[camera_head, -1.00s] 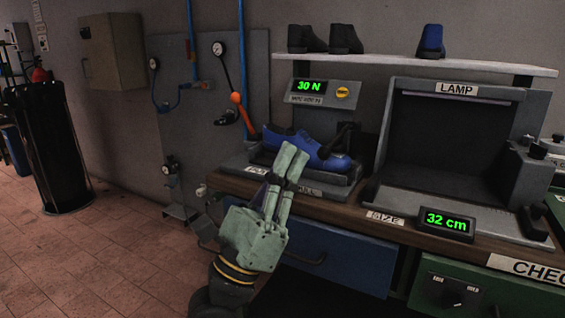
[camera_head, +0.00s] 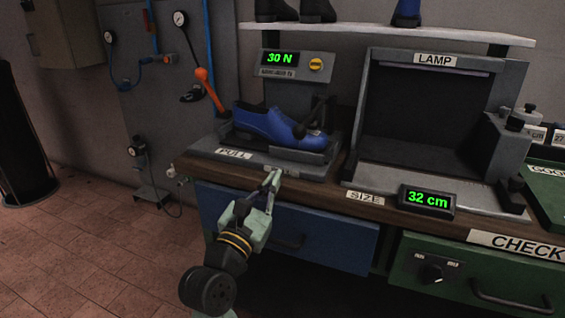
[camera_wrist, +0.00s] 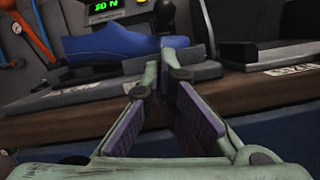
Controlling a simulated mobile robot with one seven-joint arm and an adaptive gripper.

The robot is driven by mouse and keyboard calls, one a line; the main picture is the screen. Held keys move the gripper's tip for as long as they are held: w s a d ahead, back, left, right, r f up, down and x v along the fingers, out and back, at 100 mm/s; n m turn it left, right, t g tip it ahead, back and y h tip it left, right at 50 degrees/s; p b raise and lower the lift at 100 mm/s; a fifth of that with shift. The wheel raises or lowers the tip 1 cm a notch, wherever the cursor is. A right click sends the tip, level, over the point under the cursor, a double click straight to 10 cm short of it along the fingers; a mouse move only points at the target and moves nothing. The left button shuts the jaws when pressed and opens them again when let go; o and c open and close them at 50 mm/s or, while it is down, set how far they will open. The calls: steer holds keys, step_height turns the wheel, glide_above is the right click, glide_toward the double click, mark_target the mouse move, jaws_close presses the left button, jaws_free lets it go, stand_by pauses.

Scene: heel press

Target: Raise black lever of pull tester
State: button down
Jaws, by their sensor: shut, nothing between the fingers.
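The pull tester (camera_head: 305,72) stands at the back of the bench, with a green "30 N" display and a yellow button. A blue shoe (camera_head: 265,124) sits on its base, toe to the right. A black lever (camera_head: 316,120) with a dark knob is at the shoe's toe end; its outline is hard to make out against the dark tester. In the wrist view the lever (camera_wrist: 165,14) shows behind the shoe. My gripper (camera_head: 274,176) is shut and empty at the bench's front edge, in front of the PULL base and apart from shoe and lever.
The lamp box (camera_head: 432,115) and a "32 cm" display (camera_head: 426,199) stand to the right. Shoes stand on the shelf (camera_head: 385,34) above. A blue drawer (camera_head: 330,240) is below the bench edge.

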mark_target(289, 168)
steer(key=p+x, duration=0.2)
steer(key=x, duration=0.6)
steer(key=shift+w+r, duration=0.15)
steer(key=shift+r, duration=0.05)
steer(key=shift+w+d, duration=0.2)
steer(key=shift+w, duration=0.4)
steer(key=shift+r+p, duration=0.15)
steer(key=shift+p, duration=0.15)
